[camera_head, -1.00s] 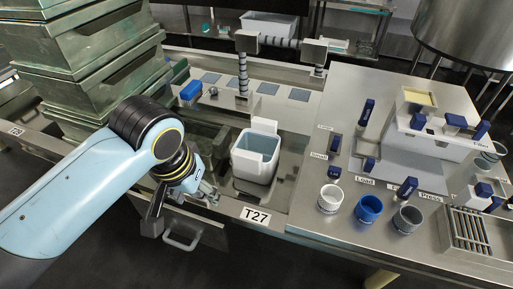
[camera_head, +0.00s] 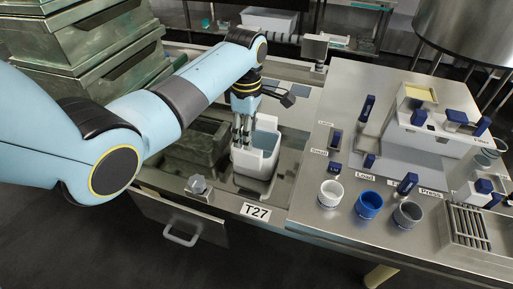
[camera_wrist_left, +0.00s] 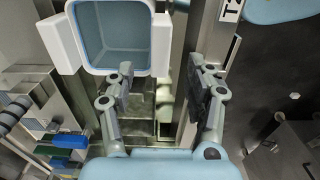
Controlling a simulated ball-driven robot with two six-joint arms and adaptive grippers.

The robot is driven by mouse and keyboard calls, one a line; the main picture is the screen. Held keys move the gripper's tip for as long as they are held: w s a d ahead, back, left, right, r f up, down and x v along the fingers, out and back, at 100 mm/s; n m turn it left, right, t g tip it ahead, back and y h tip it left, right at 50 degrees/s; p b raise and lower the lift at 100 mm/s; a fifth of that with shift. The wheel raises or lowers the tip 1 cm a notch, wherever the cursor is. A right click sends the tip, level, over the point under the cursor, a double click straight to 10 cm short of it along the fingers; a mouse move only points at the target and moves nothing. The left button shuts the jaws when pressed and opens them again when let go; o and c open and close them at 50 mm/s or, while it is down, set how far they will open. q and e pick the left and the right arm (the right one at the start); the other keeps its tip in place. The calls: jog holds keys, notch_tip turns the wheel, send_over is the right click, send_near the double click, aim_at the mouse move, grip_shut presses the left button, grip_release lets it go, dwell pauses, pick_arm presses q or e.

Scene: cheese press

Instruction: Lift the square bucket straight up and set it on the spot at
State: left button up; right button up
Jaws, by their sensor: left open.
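The square bucket (camera_head: 255,165) is white with a blue-grey inside and stands upright in the sunken bay of the steel bench, behind the T27 label. My left gripper (camera_head: 242,143) points down at the bucket's left side, its fingers overlapping the rim in the head view. In the left wrist view the bucket (camera_wrist_left: 110,38) shows from above with white lugs on two sides. There my left gripper (camera_wrist_left: 161,78) is open, with the bucket at upper left and one fingertip close to its rim. I cannot tell if it touches. My right gripper is out of view.
Stacked green crates (camera_head: 85,60) stand at the left. A steel panel (camera_head: 300,205) with white, blue and grey cups (camera_head: 369,205) and blue-handled parts lies to the right. A grey knob (camera_head: 198,186) sits at the bench's front edge above a drawer handle (camera_head: 182,238).

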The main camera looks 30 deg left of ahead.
aim_at(248, 152)
pick_arm(q)
notch_tip(248, 152, down, 3)
jog(key=shift+f, duration=0.15)
notch_tip(248, 152, down, 5)
jog(key=shift+a+b, duration=0.1)
jog(key=shift+b, duration=0.9)
grip_shut()
jog(key=shift+r, duration=0.2)
